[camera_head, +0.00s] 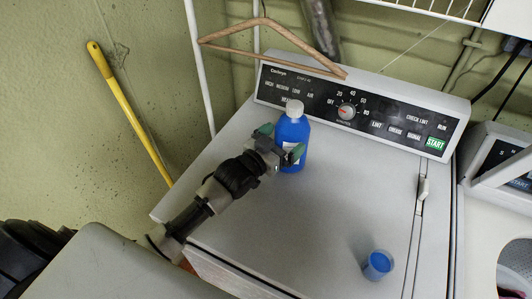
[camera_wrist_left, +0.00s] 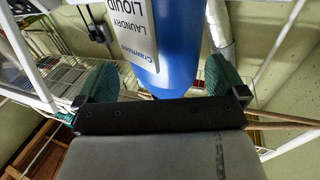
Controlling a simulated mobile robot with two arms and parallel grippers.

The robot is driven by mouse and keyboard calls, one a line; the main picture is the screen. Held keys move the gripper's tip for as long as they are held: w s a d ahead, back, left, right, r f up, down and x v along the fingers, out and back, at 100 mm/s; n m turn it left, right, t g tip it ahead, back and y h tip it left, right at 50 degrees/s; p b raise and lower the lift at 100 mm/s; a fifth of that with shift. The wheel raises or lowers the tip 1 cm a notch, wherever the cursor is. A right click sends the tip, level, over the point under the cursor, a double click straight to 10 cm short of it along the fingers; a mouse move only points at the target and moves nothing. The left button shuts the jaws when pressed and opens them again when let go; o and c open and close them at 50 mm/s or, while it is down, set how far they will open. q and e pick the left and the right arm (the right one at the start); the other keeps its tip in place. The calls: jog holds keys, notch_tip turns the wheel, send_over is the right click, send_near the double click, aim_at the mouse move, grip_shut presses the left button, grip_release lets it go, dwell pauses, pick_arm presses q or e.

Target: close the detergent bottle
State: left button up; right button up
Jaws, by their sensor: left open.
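The blue detergent bottle (camera_head: 294,137) stands upright on the white machine's top, near its control panel. A white cap or neck (camera_head: 294,108) is at its top; I cannot tell if it is fully closed. My left gripper (camera_head: 280,144) is open, with its green fingertips on either side of the bottle. In the left wrist view, the bottle (camera_wrist_left: 175,40) with its white label is between the open left gripper's fingers (camera_wrist_left: 160,82); its top is out of frame. A small blue cup or cap (camera_head: 377,265) is at the machine's front right. My right gripper is not in view.
The machine top (camera_head: 340,200) is mostly clear. The control panel (camera_head: 360,110) rises behind it. A wooden hanger (camera_head: 270,25) hangs above the bottle. A second machine (camera_head: 500,165) is at right. A yellow pole (camera_head: 130,112) leans on the left wall.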

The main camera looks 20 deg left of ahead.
pick_arm(q)
jog(key=b+v, duration=0.1)
jog(key=v, duration=0.7)
dwell(0.4)
